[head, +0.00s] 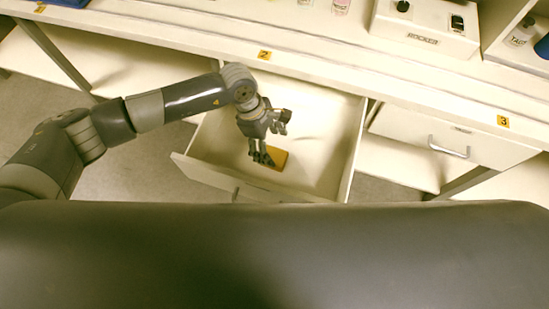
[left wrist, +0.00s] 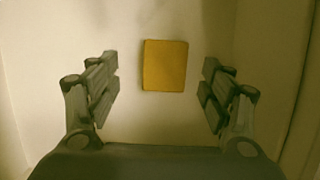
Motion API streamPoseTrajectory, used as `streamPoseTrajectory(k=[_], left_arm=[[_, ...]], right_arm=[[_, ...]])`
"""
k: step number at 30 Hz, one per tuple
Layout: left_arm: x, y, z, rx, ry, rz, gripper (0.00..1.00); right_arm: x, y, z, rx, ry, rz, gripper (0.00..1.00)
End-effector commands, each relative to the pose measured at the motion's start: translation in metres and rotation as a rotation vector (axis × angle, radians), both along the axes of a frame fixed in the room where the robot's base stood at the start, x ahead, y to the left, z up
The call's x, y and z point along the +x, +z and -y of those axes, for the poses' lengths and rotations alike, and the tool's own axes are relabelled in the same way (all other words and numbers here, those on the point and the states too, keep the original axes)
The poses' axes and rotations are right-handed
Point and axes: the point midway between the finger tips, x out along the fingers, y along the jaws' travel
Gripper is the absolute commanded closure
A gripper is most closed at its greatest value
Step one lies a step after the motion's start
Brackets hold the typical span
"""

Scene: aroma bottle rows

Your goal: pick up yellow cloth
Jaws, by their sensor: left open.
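The yellow cloth (head: 280,159) is a small flat yellow-orange square on the floor of the open drawer (head: 335,150). In the left wrist view the whole cloth (left wrist: 165,65) shows, a little beyond the fingertips and between them in the picture. My left gripper (head: 270,140) reaches down into the drawer over the cloth and hides part of it in the head view. Its fingers (left wrist: 160,85) are wide apart with nothing between them. I cannot tell the exact gap between fingertips and cloth. My right gripper is not in view.
The drawer's walls stand around my left gripper, with its front panel (head: 205,175) towards me. A closed drawer with a handle (head: 449,148) is to the right. Above runs a counter (head: 340,62) with a white box (head: 425,25) and small bottles (head: 340,5).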

Motion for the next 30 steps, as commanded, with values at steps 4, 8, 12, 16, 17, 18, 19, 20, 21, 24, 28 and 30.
streamPoseTrajectory(k=[4, 8, 12, 16, 17, 18, 19, 20, 21, 24, 28, 30], left_arm=[[-0.005, -0.019, -0.001, 0.001, -0.001, -0.004, 0.27], [-0.009, -0.041, 0.001, 0.0, -0.002, -0.003, 0.27], [-0.01, -0.05, 0.005, 0.001, -0.001, -0.002, 0.27], [-0.01, -0.048, 0.005, 0.0, 0.0, -0.001, 0.27], [-0.01, -0.048, 0.005, 0.001, -0.001, -0.002, 0.27], [-0.01, -0.048, 0.005, 0.0, 0.0, -0.001, 0.29], [-0.01, -0.048, 0.005, 0.001, -0.001, -0.002, 0.36], [-0.01, -0.048, 0.005, 0.001, -0.001, -0.002, 0.43], [-0.01, -0.048, 0.004, 0.0, 0.0, -0.001, 0.52], [-0.01, -0.048, 0.004, 0.0, 0.0, -0.001, 0.74], [-0.01, -0.048, 0.004, 0.0, 0.0, -0.001, 0.74], [-0.01, -0.048, 0.004, 0.0, 0.0, -0.001, 0.74]], right_arm=[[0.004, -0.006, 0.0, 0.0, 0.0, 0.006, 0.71], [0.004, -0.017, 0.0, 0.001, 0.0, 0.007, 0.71], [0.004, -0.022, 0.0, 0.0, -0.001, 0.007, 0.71], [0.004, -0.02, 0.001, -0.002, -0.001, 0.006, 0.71], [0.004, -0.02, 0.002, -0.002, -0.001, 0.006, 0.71], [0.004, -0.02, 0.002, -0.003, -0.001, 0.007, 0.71], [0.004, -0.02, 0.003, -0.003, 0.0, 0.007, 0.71], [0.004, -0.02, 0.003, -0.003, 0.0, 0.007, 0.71], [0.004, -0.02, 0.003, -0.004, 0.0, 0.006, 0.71], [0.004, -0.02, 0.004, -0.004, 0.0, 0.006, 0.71], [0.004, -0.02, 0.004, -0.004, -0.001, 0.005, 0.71], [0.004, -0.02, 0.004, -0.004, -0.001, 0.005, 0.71]])
